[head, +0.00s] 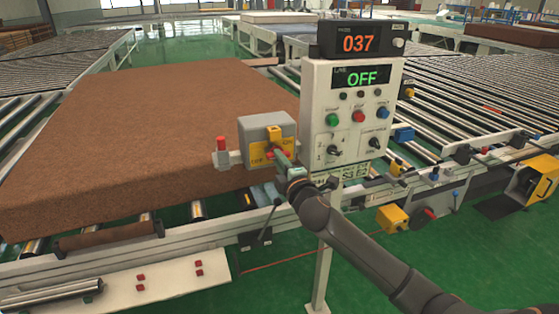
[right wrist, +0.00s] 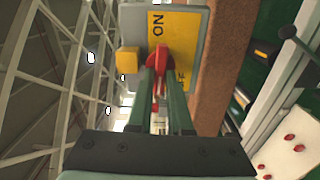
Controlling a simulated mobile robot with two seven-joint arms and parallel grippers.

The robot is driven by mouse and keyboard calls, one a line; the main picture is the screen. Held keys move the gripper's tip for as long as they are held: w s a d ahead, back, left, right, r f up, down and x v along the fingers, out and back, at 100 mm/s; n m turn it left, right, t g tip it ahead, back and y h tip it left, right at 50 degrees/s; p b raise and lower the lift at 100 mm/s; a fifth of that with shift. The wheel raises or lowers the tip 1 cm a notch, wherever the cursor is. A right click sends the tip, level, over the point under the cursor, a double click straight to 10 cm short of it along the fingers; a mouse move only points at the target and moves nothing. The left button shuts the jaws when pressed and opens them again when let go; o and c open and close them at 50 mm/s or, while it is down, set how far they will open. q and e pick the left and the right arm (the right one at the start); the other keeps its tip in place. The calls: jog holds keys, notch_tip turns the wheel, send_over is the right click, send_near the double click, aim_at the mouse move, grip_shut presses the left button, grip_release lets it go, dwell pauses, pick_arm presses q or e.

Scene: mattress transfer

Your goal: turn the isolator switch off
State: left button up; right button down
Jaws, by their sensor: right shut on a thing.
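The isolator switch is a grey box (head: 262,128) with a yellow plate marked ON and OFF, at the conveyor's front edge. In the right wrist view the yellow plate (right wrist: 173,30) shows close up, with ON at the top and part of OFF at the right. My right gripper (head: 279,158) is at the front of the box, its fingers shut on the red handle (right wrist: 162,58). The fingers hide part of the handle, so I cannot tell exactly which mark it points to. My left gripper is not in view.
A large brown mattress (head: 170,125) lies on the rollers behind the box. A small red-topped post (head: 221,150) stands left of the box. Open green floor (head: 380,275) lies in front.

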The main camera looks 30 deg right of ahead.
jog(key=shift+n, duration=0.5)
jog(key=c, duration=0.8)
grip_release()
jog(key=shift+c, duration=0.2)
jog(key=b+v, duration=0.2)
jog(key=v, duration=1)
jog(key=shift+s, duration=0.3)
